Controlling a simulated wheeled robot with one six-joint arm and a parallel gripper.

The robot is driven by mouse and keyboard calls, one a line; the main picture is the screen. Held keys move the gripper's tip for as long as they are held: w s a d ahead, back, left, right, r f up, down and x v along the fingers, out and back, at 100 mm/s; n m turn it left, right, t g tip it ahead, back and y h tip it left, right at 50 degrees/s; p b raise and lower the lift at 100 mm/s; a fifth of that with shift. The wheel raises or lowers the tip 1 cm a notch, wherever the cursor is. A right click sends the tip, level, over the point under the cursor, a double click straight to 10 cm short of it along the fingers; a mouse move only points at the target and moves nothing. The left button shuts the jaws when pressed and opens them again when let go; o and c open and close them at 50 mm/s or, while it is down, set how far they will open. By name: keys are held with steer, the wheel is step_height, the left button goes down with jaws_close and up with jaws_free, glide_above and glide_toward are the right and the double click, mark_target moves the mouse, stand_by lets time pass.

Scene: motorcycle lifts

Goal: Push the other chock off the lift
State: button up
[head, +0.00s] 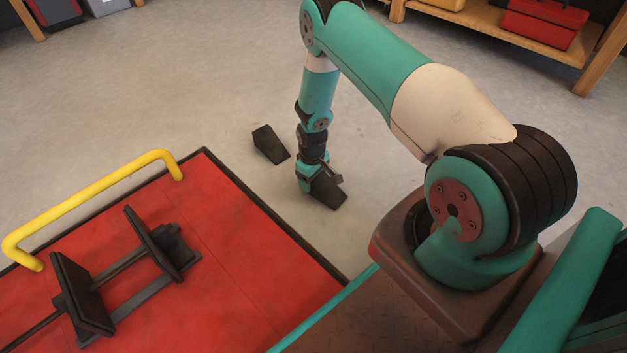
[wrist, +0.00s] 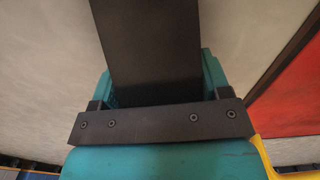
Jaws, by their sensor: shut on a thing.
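My gripper (head: 318,177) points down beyond the far edge of the red lift (head: 225,225) and is shut on a black wedge chock (head: 328,193). The chock is over the floor, clear of the lift deck; whether it touches the floor I cannot tell. In the wrist view this chock (wrist: 148,45) reaches up from between the jaws, and its near end is hidden by them. The other black chock (head: 270,145) lies on the floor to the left of my gripper, also off the lift.
A black wheel clamp frame (head: 125,275) stands on the lift deck, with a yellow rail (head: 95,203) along the lift's left end. A wooden shelf with a red toolbox (head: 543,24) is at the back right. The floor around the chocks is open.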

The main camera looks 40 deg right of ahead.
steer(key=shift+d, duration=0.35)
steer(key=o, duration=1.2)
steer(key=shift+o, duration=0.2)
steer(key=shift+r, duration=0.1)
step_height(320, 180, up, 17)
steer(key=p, duration=1)
steer(key=shift+r, duration=0.2)
